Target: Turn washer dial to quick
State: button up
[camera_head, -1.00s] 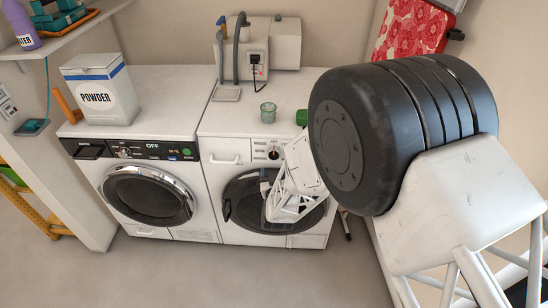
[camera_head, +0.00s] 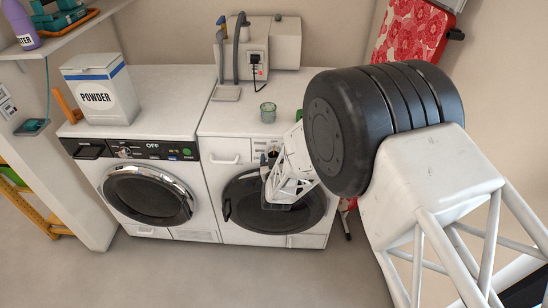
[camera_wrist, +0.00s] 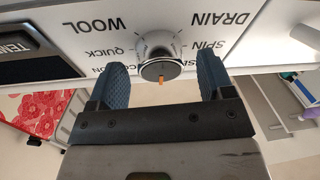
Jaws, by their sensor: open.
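The washer dial (camera_wrist: 158,52) is a round grey-white knob on the white panel of the right-hand washer (camera_head: 216,190). In the wrist view its printed labels are upside down; QUICK (camera_wrist: 103,54) is left of the dial, with WOOL above it. An orange mark (camera_wrist: 161,79) on the knob's dark face points down in that picture. My gripper (camera_wrist: 162,66) is open, with one blue-grey finger on each side of the dial and a visible gap to each. In the head view my gripper (camera_head: 269,161) is at the washer's control panel and partly covers the dial.
A second washer (camera_head: 150,215) with a display reading OFF stands at the left. A powder box (camera_head: 98,92) and a green glass (camera_head: 267,113) are on the tops. A red floral ironing board (camera_head: 412,35) stands at the right. The floor in front is clear.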

jog(key=shift+w, duration=0.25)
jog(key=c, duration=0.9)
